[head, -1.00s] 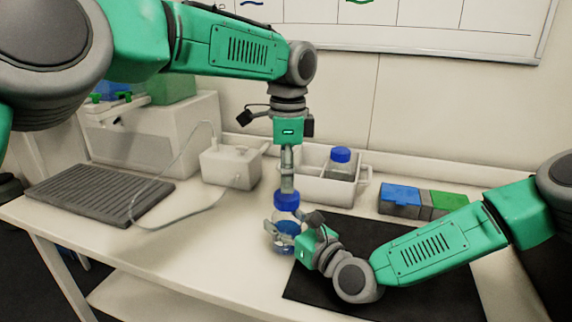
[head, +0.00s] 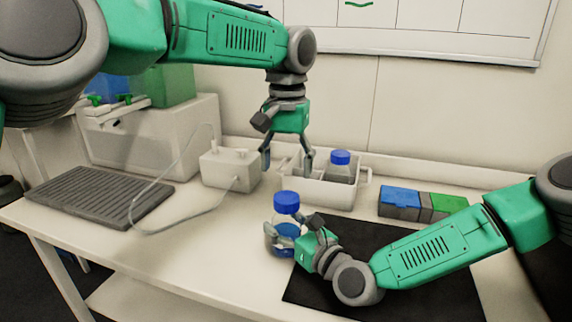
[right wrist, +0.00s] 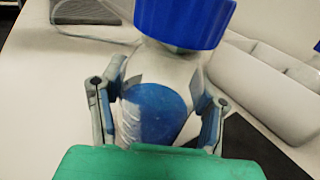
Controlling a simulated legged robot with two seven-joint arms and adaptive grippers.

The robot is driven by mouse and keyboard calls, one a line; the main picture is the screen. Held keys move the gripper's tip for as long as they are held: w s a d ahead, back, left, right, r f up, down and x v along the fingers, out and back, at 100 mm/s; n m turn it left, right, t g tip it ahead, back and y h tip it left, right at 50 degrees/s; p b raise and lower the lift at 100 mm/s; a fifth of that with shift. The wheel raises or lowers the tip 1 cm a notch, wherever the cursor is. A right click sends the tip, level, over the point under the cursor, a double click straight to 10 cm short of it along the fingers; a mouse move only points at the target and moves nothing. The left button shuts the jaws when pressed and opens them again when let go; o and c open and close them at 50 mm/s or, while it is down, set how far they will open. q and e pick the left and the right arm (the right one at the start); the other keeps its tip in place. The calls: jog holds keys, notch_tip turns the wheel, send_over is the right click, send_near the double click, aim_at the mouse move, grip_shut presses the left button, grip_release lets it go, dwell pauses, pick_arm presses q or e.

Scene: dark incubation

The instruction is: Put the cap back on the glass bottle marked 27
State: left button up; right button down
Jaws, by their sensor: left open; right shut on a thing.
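A glass bottle (head: 271,233) with blue contents or a blue label stands at the left edge of the dark mat. Its blue cap (head: 286,202) sits on its neck; the cap also shows in the right wrist view (right wrist: 185,20). My right gripper (head: 285,242) is shut on the bottle's body, with one finger on each side in the right wrist view (right wrist: 160,105). My left gripper (head: 288,160) is open and empty, above and behind the capped bottle, apart from it. No number is readable on the bottle.
A white caddy (head: 318,192) behind holds another blue-capped bottle (head: 341,168). A white box with a tube (head: 230,172) and a grey ribbed tray (head: 95,195) are at left. Blue and green blocks (head: 420,203) sit at right. The black mat (head: 390,295) is mostly clear.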

aim_at(286, 196)
jog(key=shift+d+f, duration=0.15)
pick_arm(q)
jog(key=shift+f, duration=4.05)
jog(key=shift+w, duration=0.1)
jog(key=c, duration=1.2)
jog(key=o, duration=1.4)
jog(key=shift+a, duration=0.1)
jog(key=shift+c, duration=0.2)
